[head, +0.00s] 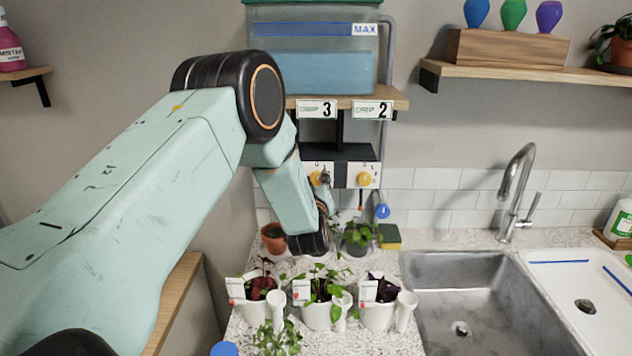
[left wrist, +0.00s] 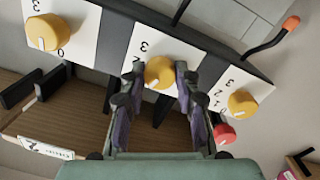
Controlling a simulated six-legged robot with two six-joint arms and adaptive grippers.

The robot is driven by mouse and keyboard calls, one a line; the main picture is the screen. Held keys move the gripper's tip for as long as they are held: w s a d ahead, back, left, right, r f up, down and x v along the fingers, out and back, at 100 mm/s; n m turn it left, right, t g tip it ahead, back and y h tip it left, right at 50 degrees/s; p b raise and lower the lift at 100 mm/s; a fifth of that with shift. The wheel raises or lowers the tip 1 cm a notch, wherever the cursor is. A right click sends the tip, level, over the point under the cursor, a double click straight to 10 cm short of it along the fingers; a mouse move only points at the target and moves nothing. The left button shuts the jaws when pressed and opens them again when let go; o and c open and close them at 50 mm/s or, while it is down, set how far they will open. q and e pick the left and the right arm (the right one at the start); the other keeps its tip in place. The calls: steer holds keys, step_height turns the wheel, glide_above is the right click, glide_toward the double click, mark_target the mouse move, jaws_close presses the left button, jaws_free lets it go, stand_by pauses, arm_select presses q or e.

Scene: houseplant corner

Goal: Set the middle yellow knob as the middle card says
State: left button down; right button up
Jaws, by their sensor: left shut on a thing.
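The middle yellow knob (left wrist: 160,72) sits on a white dial plate in the left wrist view. Its white mark points toward the lower left of that picture. My left gripper (left wrist: 158,80) has its fingers shut on both sides of this knob. In the head view the gripper (head: 324,180) is at the knob panel, partly hiding the knob (head: 316,178). The middle card (head: 317,109) reads DRIP 3, on the shelf edge above. The right card (head: 372,110) reads DRIP 2. My arm hides the panel's left part in the head view. My right gripper is not in view.
Two other yellow knobs flank the middle one, one on the left (left wrist: 47,32) and one on the right (left wrist: 242,103). A water tank (head: 315,60) stands on the shelf. Potted plants (head: 322,312) stand on the counter below, left of the sink (head: 465,300).

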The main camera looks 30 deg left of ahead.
arm_select(q)
steer(key=m+p, duration=0.1)
steer(key=m, duration=0.3)
steer(key=shift+m, duration=0.3)
steer(key=m+p, duration=0.1)
steer(key=m, duration=0.4)
steer(key=shift+g, duration=0.3)
steer(key=m+p, duration=0.1)
steer(key=m, duration=0.4)
steer(key=shift+y+p, duration=0.3)
steer(key=shift+p, duration=0.1)
steer(key=m, duration=0.4)
steer(key=shift+p, duration=0.4)
steer(key=shift+m, duration=0.3)
steer(key=c, duration=1.4)
jaws_free()
steer(key=o, duration=0.4)
steer(key=shift+a, duration=0.15)
